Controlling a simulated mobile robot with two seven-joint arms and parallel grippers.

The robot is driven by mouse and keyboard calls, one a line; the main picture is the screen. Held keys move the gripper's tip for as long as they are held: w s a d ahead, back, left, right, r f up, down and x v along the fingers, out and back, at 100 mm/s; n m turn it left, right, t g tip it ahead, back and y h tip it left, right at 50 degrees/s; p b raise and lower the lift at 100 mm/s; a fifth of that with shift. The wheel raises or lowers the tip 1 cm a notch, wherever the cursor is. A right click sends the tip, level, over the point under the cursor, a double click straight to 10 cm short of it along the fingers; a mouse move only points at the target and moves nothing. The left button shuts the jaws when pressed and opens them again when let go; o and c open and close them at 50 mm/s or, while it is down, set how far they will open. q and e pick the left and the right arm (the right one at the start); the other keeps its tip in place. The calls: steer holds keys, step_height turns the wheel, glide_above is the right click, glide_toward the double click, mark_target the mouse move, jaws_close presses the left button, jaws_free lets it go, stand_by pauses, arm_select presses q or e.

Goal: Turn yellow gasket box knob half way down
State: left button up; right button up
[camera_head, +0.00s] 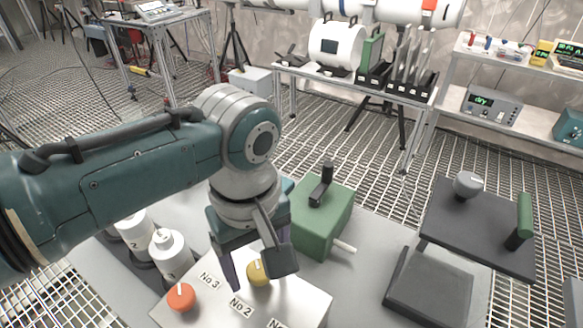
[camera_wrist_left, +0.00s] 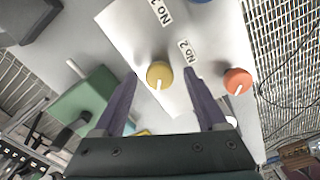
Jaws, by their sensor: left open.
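The yellow knob (camera_head: 256,274) sits on top of a white box (camera_head: 300,300) with paper labels. It also shows in the left wrist view (camera_wrist_left: 159,72), with a white pointer mark toward the bottom of that picture. My left gripper (camera_head: 257,278) points down over the box and is open. In the wrist view its two dark fingertips (camera_wrist_left: 160,75) lie on either side of the knob, with gaps visible. I cannot tell how far above the knob the tips are. The right gripper is not in view.
An orange knob (camera_head: 181,297) is beside the yellow one; a blue knob (camera_wrist_left: 201,1) is cut off in the wrist view. A green box (camera_head: 322,222) with a black handle stands close behind. White bottles (camera_head: 168,252) are left, a dark stand (camera_head: 478,225) right.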

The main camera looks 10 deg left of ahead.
arm_select(q)
jaws_close()
stand_by(0.7)
